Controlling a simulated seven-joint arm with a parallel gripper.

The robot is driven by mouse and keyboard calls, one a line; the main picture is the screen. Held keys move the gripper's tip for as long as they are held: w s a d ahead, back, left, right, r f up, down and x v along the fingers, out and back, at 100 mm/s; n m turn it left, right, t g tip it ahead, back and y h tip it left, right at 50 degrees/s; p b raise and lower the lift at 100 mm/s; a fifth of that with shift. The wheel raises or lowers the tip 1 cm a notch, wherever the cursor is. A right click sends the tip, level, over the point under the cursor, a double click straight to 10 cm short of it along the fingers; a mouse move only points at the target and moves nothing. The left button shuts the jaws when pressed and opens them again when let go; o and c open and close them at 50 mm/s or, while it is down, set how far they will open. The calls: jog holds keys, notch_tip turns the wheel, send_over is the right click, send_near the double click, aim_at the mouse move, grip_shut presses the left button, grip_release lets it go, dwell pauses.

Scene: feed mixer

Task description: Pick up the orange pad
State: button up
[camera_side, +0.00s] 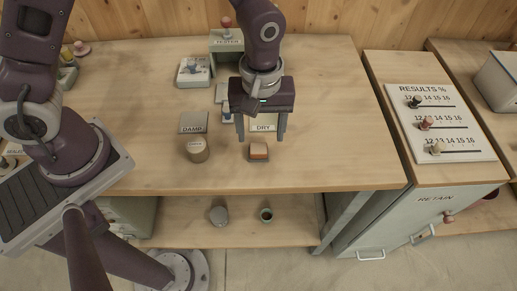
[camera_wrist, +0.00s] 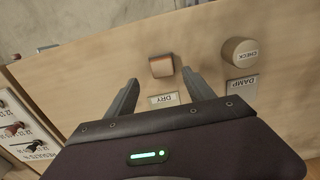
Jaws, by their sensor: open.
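The orange pad (camera_side: 259,149) is a small orange-topped block near the front edge of the table, in front of the DRY label (camera_side: 263,127). In the wrist view the orange pad (camera_wrist: 162,66) lies just beyond and between the fingertips. My gripper (camera_side: 262,138) is open and empty, pointing down above the table just behind the pad. In the wrist view my gripper (camera_wrist: 160,82) shows its two fingers spread apart, with the DRY label between them. The fingers do not appear to touch the pad.
A round CHECK piece (camera_side: 197,150) stands left of the pad, in front of the DAMP label (camera_side: 193,123). The tester (camera_side: 226,40) is behind. A RESULTS board with sliders (camera_side: 440,120) is on the right cabinet. The table front right is clear.

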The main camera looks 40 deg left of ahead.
aim_at(259, 147)
jog(key=f, duration=0.4)
jog(key=shift+s+f, duration=0.25)
jog(key=shift+s, duration=0.05)
grip_shut()
notch_tip(259, 147, up, 10)
